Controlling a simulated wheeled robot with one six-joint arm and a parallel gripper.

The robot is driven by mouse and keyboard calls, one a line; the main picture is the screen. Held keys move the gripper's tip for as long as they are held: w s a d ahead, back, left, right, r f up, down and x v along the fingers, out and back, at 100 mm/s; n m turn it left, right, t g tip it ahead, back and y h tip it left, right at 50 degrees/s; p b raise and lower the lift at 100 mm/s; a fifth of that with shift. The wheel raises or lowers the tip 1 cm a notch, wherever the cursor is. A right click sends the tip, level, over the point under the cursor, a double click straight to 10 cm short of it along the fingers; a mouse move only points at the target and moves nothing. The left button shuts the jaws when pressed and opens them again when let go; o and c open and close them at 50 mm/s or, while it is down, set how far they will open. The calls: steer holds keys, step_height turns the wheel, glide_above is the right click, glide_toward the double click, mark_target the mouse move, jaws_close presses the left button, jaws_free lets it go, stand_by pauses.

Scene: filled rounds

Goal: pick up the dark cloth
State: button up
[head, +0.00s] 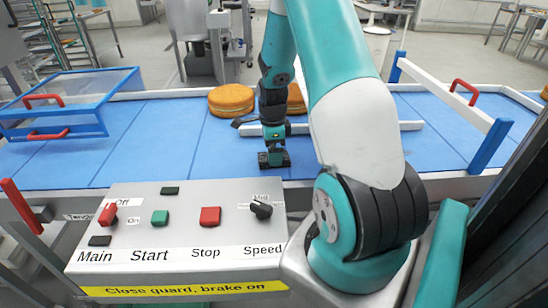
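I cannot make out a dark cloth anywhere in the head view; my arm hides part of the belt. My gripper (273,159) points down, low over the near part of the blue belt (180,140). It is small and dark here, and I cannot tell whether its fingers are apart or what is between them.
An orange-brown filled round (231,98) lies on the belt, with another (297,97) partly behind my arm. A blue-framed clear guard (75,105) stands left, a blue-and-white guard frame (450,92) right. A control panel (180,225) is in front. The left-centre belt is clear.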

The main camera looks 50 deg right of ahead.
steer(key=shift+f, duration=1.5)
steer(key=c, duration=1)
step_height(320, 180, up, 20)
steer(key=b, duration=0.1)
steer(key=shift+b, duration=0.4)
